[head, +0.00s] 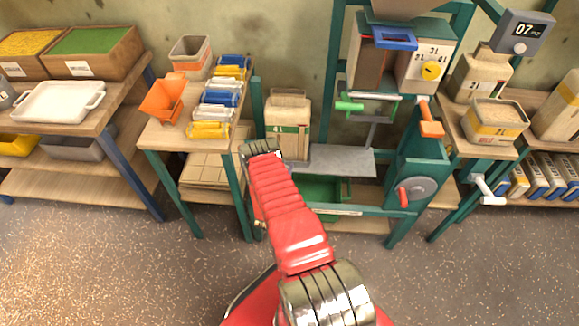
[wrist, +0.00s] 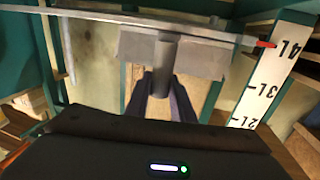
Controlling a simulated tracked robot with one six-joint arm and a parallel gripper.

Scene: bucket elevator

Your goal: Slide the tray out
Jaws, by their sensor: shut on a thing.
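A flat grey metal tray (head: 335,160) lies level low in the teal frame, below the hopper machine. My gripper (head: 262,148) is at the tray's left in the head view, where the red arm and wrist hide its fingertips. In the wrist view my gripper's dark fingers (wrist: 162,100) are closed around a grey upright handle (wrist: 162,68). A grey plate (wrist: 205,58) shows behind the handle. I cannot tell from these frames how the handle joins the tray.
A white scale strip (wrist: 268,75) with litre marks stands at right in the wrist view. A pale bar (wrist: 130,18) crosses above the handle. A cream container (head: 288,108) stands behind my gripper. A red-handled crank (head: 417,190) is at the frame's right. The floor in front is clear.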

